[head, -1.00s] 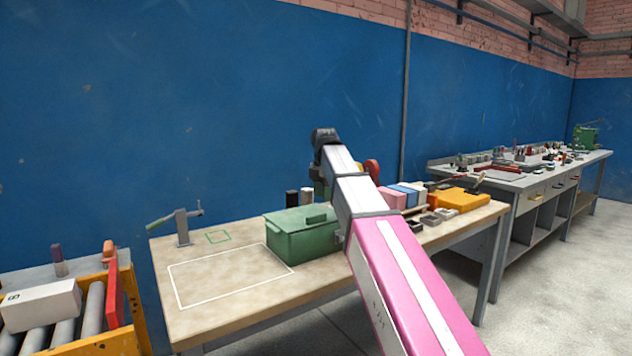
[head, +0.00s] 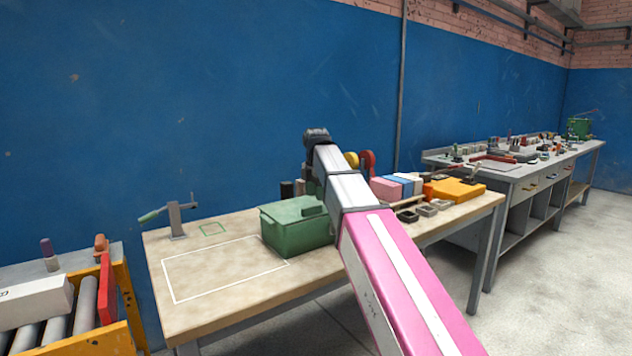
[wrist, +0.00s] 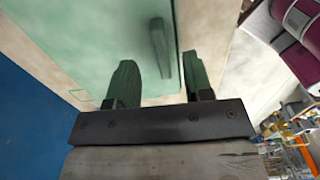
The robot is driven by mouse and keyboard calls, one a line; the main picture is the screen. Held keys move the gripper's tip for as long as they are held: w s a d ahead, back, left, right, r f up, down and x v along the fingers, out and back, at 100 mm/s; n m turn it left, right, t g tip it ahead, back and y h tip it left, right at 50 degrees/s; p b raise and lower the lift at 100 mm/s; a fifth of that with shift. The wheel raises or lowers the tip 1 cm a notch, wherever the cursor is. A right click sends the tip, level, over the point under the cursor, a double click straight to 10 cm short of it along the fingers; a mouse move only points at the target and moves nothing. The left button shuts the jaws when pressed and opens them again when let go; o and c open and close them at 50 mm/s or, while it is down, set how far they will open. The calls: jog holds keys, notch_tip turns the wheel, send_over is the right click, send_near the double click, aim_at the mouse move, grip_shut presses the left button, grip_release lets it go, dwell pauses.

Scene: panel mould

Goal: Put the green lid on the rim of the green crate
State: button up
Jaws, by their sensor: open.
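The green crate (head: 296,238) stands on the wooden table, right of a white outlined rectangle. The green lid (head: 284,210), with a raised bar handle, lies on top of the crate and looks level on its rim; its right side is hidden by my arm. In the wrist view the lid (wrist: 100,40) fills the upper left, with its handle (wrist: 160,48) ahead of and between my fingers. My gripper (wrist: 159,65) is open and empty, its two dark green fingers apart. In the head view the fingers are mostly hidden behind my arm.
A clamp-like tool (head: 177,218) stands at the table's back left, beside a small green outline (head: 212,229). Pink, blue and white blocks (head: 395,187), small grey trays (head: 427,210) and an orange item (head: 453,190) lie at the right. The white outlined area (head: 222,270) is clear.

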aim_at(316, 206)
jog(key=shift+f, duration=2.6)
grip_shut()
grip_release()
notch_tip(316, 206, up, 11)
jog(key=shift+f, duration=0.1)
